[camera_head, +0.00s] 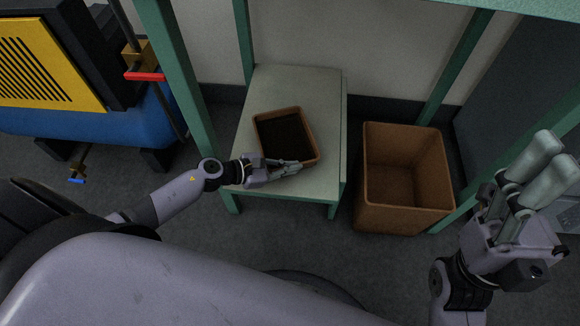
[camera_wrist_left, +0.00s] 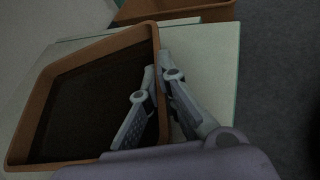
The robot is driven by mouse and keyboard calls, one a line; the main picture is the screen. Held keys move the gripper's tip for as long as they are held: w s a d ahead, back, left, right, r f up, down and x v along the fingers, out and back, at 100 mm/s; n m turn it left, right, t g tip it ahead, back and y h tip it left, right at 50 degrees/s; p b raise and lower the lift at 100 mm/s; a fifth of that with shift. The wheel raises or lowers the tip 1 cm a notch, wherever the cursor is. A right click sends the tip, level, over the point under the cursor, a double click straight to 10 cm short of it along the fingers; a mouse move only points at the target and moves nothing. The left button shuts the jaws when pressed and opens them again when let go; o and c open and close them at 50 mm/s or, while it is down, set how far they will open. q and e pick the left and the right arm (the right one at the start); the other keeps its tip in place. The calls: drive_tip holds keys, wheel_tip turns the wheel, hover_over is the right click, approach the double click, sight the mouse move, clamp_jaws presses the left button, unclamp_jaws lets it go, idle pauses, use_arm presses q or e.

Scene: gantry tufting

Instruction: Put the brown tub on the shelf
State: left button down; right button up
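The brown tub (camera_head: 309,133) is a rectangular open box with a dark inside, upright on a low pale table-like shelf (camera_head: 300,90) with green legs. My left gripper (camera_head: 293,167) is at its near right corner. In the left wrist view the left gripper (camera_wrist_left: 157,72) straddles the tub's wall (camera_wrist_left: 88,52), one finger inside and one outside, close together on the rim. The outer finger is partly over the pale top. My right gripper (camera_head: 556,155) is raised at the right, empty and far from the tub; its finger gap is unclear.
A larger, empty brown bin (camera_head: 375,215) stands on the floor right of the pale top. Green posts (camera_head: 180,75) frame the area, with a pale upper board (camera_head: 520,7) at the top right. A blue and yellow machine (camera_head: 45,60) is at the left.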

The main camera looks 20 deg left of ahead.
use_arm(q)
drive_tip(key=shift+f, duration=0.15)
drive_tip(key=c, duration=1.8)
unclamp_jaws()
